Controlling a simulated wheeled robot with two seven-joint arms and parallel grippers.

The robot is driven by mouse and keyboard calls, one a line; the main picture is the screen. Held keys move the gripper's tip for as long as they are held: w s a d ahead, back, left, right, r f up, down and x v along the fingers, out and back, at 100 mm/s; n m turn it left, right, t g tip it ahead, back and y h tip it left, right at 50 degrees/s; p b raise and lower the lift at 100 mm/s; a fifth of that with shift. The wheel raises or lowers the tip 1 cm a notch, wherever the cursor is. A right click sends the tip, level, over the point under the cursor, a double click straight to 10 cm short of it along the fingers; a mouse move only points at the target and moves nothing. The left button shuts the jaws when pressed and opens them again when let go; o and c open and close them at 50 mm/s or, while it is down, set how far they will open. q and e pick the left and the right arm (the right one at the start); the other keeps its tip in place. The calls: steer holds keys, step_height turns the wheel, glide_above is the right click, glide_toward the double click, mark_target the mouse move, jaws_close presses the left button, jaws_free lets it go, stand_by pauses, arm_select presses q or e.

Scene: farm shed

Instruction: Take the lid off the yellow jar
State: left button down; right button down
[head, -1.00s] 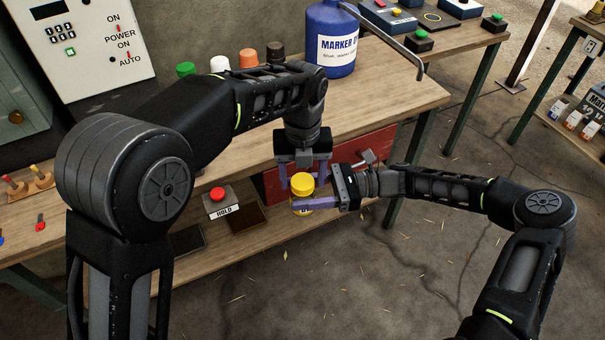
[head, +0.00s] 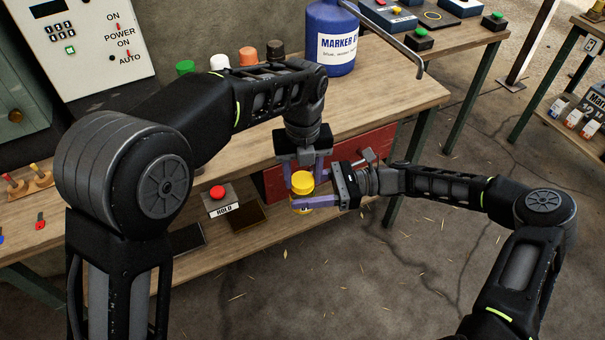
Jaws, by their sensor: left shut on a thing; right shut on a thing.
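The yellow jar (head: 300,210) is held in front of the bench, and its lower body shows below my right gripper's finger. Its yellow lid (head: 302,182) is on top. My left gripper (head: 302,178) comes down from above, shut on the lid, with one purple finger on each side of it. My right gripper (head: 305,201) comes in from the right, shut on the jar's body just below the lid. Whether there is a gap between lid and jar is too small to tell. The fingers hide part of the jar.
The wooden bench (head: 400,100) has a blue marker jug (head: 330,40) on top. A red drawer (head: 372,150) is behind the grippers. A red HOLD button (head: 218,193) stands on the lower shelf (head: 240,258) to the left. Open floor lies in front and to the right.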

arm_select(q)
steer(key=n, duration=0.6)
steer(key=shift+n, duration=0.3)
steer(key=n, duration=0.7)
steer(key=shift+n, duration=0.3)
steer(key=n, duration=0.4)
steer(key=shift+n, duration=0.4)
steer(key=n, duration=0.2)
steer(key=shift+n, duration=0.4)
steer(key=n, duration=0.5)
steer(key=shift+r, duration=0.1)
steer(key=n, duration=0.2)
steer(key=shift+n, duration=0.4)
steer(key=n, duration=1)
steer(key=shift+n, duration=0.3)
steer(key=n, duration=1.2)
steer(key=shift+r, duration=0.2)
